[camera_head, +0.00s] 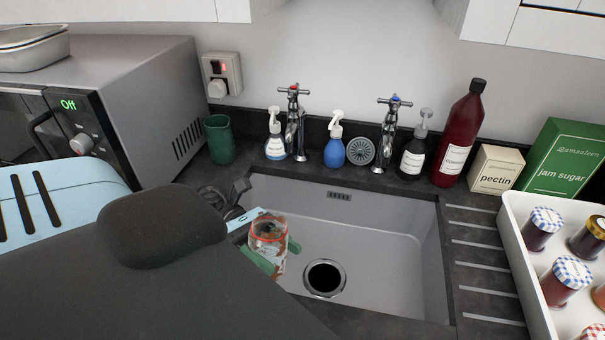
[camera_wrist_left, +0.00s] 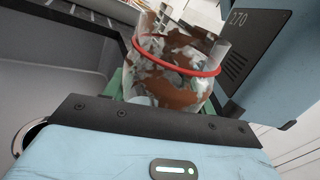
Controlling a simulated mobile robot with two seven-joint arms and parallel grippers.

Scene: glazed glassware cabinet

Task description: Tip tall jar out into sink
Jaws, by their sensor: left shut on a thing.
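The tall jar (camera_head: 267,239) is clear glass with a red ring and brown-red residue on its walls. It is above the left part of the sink (camera_head: 385,262), to the left of the drain, and looks near upright in the head view. It also shows close up in the left wrist view (camera_wrist_left: 170,75). My left gripper (camera_head: 277,256) has green finger pads and is shut on the jar, with the pads around its lower part. The jar's base is hidden by the gripper in the wrist view. My right gripper is not in view.
Two taps (camera_head: 293,115) (camera_head: 390,125) stand behind the sink, among spray and pump bottles and a red bottle (camera_head: 461,135). A green tumbler (camera_head: 220,139) is at the back left. A white tray of jam jars (camera_head: 527,262) stands right. The sink's right half is clear.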

